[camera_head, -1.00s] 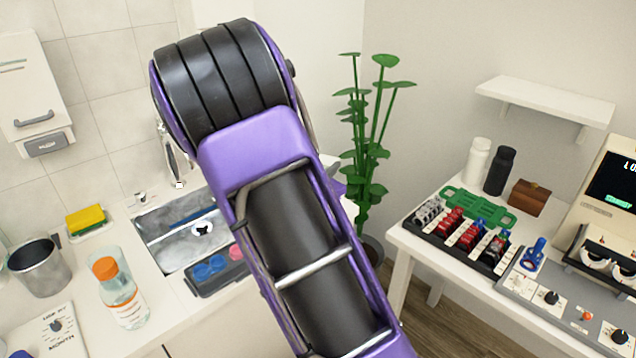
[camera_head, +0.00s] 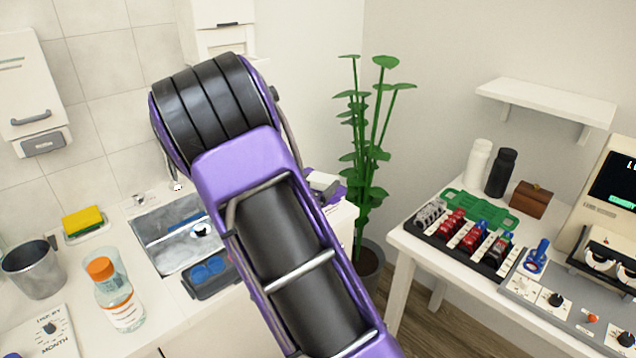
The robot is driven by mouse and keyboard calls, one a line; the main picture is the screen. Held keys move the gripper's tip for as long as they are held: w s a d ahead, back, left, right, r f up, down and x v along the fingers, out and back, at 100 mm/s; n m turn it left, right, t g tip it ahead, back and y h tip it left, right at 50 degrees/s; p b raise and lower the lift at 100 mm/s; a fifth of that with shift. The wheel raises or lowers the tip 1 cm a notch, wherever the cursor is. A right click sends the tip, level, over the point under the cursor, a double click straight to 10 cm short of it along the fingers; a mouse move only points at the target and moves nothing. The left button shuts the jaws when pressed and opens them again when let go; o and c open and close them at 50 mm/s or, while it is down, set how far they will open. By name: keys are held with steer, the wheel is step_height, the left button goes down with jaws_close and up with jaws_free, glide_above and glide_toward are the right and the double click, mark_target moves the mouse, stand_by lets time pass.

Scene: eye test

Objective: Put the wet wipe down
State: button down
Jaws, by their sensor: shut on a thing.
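My purple and black arm fills the middle of the head view and hides much of the counter behind it. The fingers of my gripper do not show; they are hidden behind the arm or out of frame. Just right of the arm, a small pale grey-white block (camera_head: 323,182) shows beside purple parts, near the counter's right end. I cannot tell whether these belong to my own wrist. I cannot make out the wet wipe anywhere in view.
A sink (camera_head: 172,240), an orange-capped bottle (camera_head: 120,300), a metal cup (camera_head: 34,270) and a yellow-green sponge (camera_head: 84,221) are on the left counter. A potted plant (camera_head: 366,150) stands between counter and right table. That table holds a component tray (camera_head: 450,241), bottles and a brown box (camera_head: 531,200).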

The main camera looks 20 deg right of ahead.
jaws_free()
steer(key=shift+r+p, duration=0.3)
steer(key=p+v, duration=0.1)
steer(key=v, duration=1.1)
steer(key=shift+r, duration=0.25)
